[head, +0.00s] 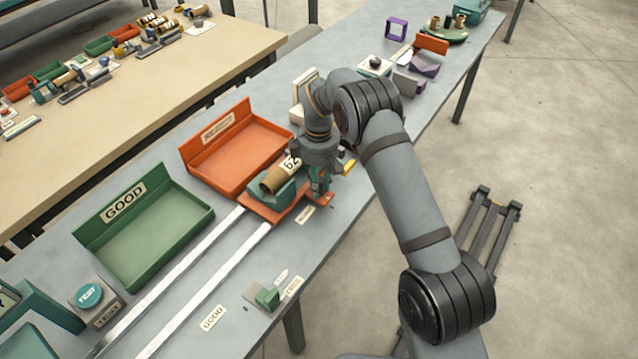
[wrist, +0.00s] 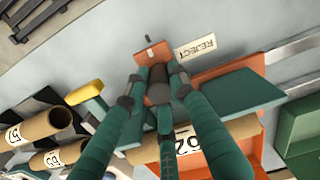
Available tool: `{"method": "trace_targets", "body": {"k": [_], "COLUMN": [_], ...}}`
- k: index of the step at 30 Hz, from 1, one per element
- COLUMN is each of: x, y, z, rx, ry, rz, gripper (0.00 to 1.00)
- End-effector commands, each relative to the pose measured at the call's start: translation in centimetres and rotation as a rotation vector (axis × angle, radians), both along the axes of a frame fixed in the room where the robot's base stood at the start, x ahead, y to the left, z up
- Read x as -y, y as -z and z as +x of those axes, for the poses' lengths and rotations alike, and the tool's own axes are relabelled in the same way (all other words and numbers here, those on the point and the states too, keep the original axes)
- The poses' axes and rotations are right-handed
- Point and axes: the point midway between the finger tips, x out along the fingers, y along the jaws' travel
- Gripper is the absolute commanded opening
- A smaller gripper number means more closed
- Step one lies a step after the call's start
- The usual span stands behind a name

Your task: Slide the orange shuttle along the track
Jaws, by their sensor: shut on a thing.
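The orange shuttle (head: 262,213) sits at the far end of the two pale rails of the track (head: 215,280). It carries a teal cradle (wrist: 232,95) with a brown cardboard tube (head: 272,182) on it, whose label seems to read 62. My gripper (head: 318,191) is at the shuttle's right end, over its orange end plate. In the wrist view my gripper (wrist: 157,82) has its fingers closed around a dark upright knob (wrist: 159,94) on the shuttle.
An orange tray (head: 240,150) and a green GOOD tray (head: 150,235) stand along the track's far side. A teal TEST button (head: 90,296) is near the left end. The rails left of the shuttle look clear.

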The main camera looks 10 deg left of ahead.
Motion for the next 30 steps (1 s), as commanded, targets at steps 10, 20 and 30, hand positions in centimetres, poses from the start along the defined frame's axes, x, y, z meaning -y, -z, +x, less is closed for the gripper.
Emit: {"method": "trace_targets", "body": {"k": [10, 20, 30], "x": [0.0, 0.0, 0.0], "y": [-0.2, -0.1, -4.8], "z": [0.4, 0.3, 0.4], "rx": [0.012, 0.007, 0.012], "ry": [-0.002, -0.001, -0.001], "rz": [0.003, 0.002, 0.004], "gripper": [0.38, 0.42, 0.42]}}
